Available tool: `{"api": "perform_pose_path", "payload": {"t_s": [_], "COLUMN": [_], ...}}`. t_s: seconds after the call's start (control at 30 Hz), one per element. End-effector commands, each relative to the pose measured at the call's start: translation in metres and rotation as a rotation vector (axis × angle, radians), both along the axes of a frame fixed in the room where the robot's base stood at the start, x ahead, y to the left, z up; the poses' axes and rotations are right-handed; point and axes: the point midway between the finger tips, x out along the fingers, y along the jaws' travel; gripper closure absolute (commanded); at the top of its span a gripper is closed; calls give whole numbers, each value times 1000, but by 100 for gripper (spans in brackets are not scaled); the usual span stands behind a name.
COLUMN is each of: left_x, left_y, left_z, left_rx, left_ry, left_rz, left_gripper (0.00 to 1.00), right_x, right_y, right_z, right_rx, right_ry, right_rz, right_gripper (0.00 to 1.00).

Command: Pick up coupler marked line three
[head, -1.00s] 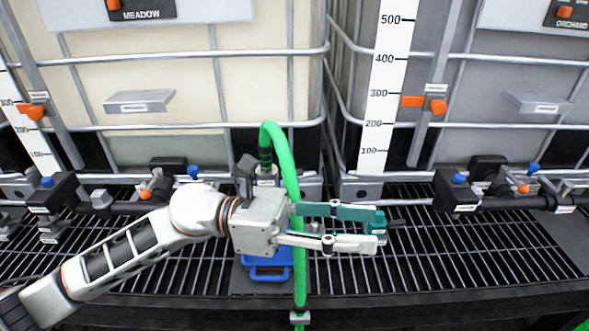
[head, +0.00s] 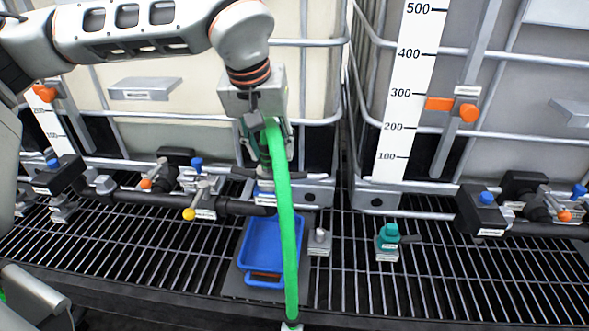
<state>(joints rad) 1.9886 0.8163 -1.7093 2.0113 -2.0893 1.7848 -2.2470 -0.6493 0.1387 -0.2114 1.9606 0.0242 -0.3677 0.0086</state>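No readable "line three" mark shows; the small labels are too small to read. A green hose (head: 287,220) rises to a bend, with a dark coupler (head: 265,152) at its upper end. My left gripper (head: 265,150) points down over this end, fingers on either side of it. Whether they touch it is hidden by the hose. A teal coupler-like fitting (head: 388,236) with a white label stands on the grating, apart from the gripper. A grey fitting (head: 320,240) stands left of it. My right gripper is not in view.
A blue tray (head: 268,285) sits on a dark plate behind the hose. Caged totes (head: 320,120) stand behind. Pipes with valves, including a yellow-knobbed one (head: 189,214), run along their front. The grating (head: 440,270) at the right is mostly clear.

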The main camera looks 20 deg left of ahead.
Motion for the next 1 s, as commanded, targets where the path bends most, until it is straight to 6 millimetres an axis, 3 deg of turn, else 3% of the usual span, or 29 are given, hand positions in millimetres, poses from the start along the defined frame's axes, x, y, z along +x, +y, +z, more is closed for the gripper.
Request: {"api": "perform_pose_path", "payload": {"t_s": [0.1, 0.27, 0.8, 1.0], "left_x": [7, 11, 28, 33], "left_y": [26, 39, 40, 41], "left_z": [18, 21, -40, -50], "left_rx": [70, 105, 104, 102], "left_ry": [-49, -66, -64, -66], "left_rz": [10, 14, 14, 13], "left_gripper": [61, 61, 61, 61], "right_x": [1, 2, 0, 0], "right_y": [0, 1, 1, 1], "right_z": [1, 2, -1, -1], "right_rx": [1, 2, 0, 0], "right_ry": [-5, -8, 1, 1], "right_rz": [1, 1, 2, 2], "right_gripper": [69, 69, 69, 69]}}
